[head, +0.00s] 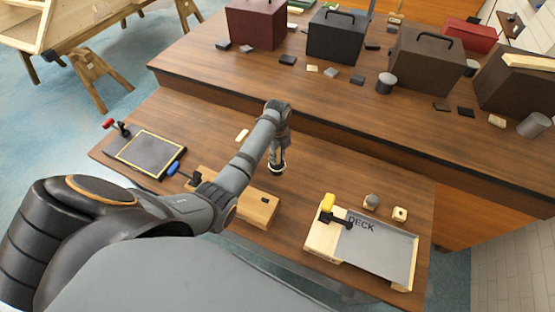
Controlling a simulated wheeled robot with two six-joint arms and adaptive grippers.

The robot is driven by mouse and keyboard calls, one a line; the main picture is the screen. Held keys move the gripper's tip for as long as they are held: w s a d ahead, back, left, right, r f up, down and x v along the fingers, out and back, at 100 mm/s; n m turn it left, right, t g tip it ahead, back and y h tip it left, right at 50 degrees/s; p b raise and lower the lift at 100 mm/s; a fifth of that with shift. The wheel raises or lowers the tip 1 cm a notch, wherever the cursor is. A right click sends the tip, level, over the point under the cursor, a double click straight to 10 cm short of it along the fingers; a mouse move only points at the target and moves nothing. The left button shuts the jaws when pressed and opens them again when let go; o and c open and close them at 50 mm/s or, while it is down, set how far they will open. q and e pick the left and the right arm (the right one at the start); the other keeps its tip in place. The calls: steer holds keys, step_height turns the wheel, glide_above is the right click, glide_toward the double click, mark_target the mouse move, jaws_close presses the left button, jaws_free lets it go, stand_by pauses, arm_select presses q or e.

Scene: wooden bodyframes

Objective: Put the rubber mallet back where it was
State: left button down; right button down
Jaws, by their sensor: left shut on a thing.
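My left gripper (277,154) is over the middle of the front bench, pointing down. It is shut on a small dark, roundish thing with a pale edge, which looks like the rubber mallet (277,169). The gripper and wrist hide most of it. I cannot tell whether it touches the bench top. A dark mat with a yellow border (150,153) lies at the left of the bench. My right gripper is not in view.
A wooden block (257,208) lies partly behind my left forearm. A grey tray marked DECK (383,250) with a yellow-handled clamp (327,207) is at right. A red-handled clamp (115,127) is at left. Toolboxes (335,38) stand on the raised back bench.

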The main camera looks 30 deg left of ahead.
arm_select(q)
steer(key=shift+w+f, duration=0.15)
steer(key=shift+f, duration=0.05)
step_height(320, 180, down, 2)
steer(key=shift+f, duration=0.25)
steer(key=shift+w+f, duration=0.1)
steer(key=shift+f, duration=0.3)
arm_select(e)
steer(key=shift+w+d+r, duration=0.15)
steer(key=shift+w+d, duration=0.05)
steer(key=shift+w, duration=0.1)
arm_select(q)
steer(key=shift+f, duration=0.15)
steer(key=c, duration=1.1)
jaws_free()
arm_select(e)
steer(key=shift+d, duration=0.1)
